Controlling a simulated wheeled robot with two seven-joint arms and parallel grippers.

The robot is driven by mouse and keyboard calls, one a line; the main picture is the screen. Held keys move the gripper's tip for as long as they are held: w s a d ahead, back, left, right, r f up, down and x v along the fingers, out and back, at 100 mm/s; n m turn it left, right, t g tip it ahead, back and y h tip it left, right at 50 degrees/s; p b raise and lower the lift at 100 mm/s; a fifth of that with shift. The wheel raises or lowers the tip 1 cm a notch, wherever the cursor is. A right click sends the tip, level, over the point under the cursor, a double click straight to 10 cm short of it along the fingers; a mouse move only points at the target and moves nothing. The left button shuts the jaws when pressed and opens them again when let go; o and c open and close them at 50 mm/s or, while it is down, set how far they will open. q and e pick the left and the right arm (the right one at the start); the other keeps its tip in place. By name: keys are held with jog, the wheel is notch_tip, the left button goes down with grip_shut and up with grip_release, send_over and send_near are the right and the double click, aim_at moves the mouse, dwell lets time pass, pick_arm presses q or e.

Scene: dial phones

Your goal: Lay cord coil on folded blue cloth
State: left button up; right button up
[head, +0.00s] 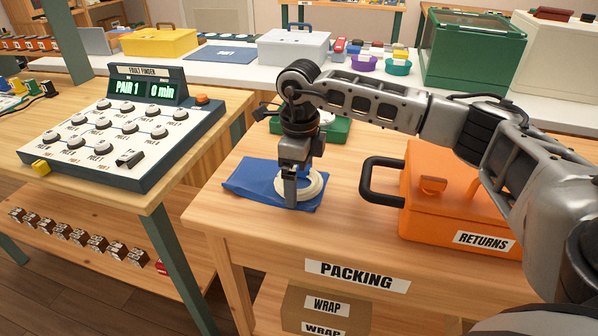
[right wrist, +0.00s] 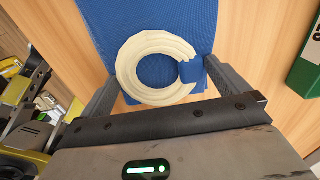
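The cream cord coil (head: 314,184) lies on the folded blue cloth (head: 249,178) on the packing table, towards the cloth's right side. In the right wrist view the ring-shaped coil (right wrist: 128,68) rests flat over the blue cloth (right wrist: 160,15), with a blue band on its right side. My right gripper (head: 291,203) points down at the coil and hides part of it. Its fingers are wide apart, one on each side of the coil. They are close to its edges; whether they touch is hard to tell. My left gripper is not in view.
An orange returns case (head: 420,190) with a black handle stands right of the cloth. A green box (head: 325,132) lies behind it. The fault finder panel (head: 125,140) is on the table at left. Bare wood lies in front of the cloth.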

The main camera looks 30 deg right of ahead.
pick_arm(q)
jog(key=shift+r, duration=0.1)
pick_arm(e)
jog(key=shift+r, duration=0.2)
jog(key=shift+r+p, duration=0.35)
jog(key=shift+r, duration=0.05)
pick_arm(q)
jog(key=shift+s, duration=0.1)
pick_arm(e)
notch_tip(320, 180, up, 12)
jog(key=shift+r, duration=0.15)
